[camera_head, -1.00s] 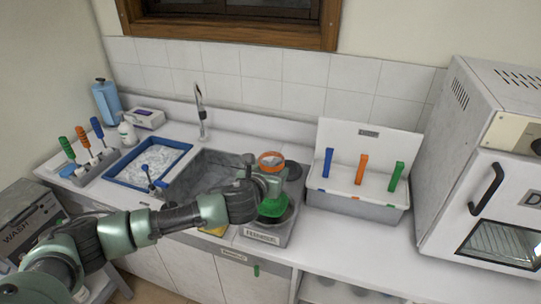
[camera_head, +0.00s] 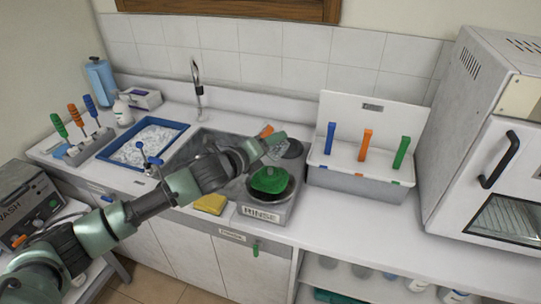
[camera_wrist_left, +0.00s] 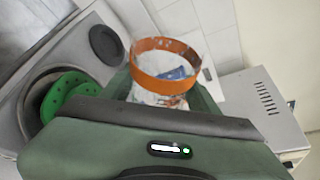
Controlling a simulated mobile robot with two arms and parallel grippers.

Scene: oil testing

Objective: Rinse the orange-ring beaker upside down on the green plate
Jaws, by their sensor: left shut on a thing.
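The orange-ring beaker is held in my left gripper (camera_head: 262,149) over the back of the rinse unit. In the head view, its orange ring (camera_head: 266,131) shows as a small tilted piece behind the gripper, with clear glass beside it. In the left wrist view, the beaker (camera_wrist_left: 164,68) stands between the fingers, its wide orange band near the top and reddish-brown residue inside. The gripper is shut on it. The green plate (camera_head: 269,180) lies in a dark round recess, in front of and below the gripper; it also shows in the left wrist view (camera_wrist_left: 60,97). My right gripper is out of view.
The rinse unit (camera_head: 263,215) also has a dark round pad (camera_head: 291,148) behind the plate. A sink is under my arm, with a tap (camera_head: 196,80) behind and a yellow sponge (camera_head: 210,203) in front. A rack (camera_head: 358,180) with coloured uprights stands right.

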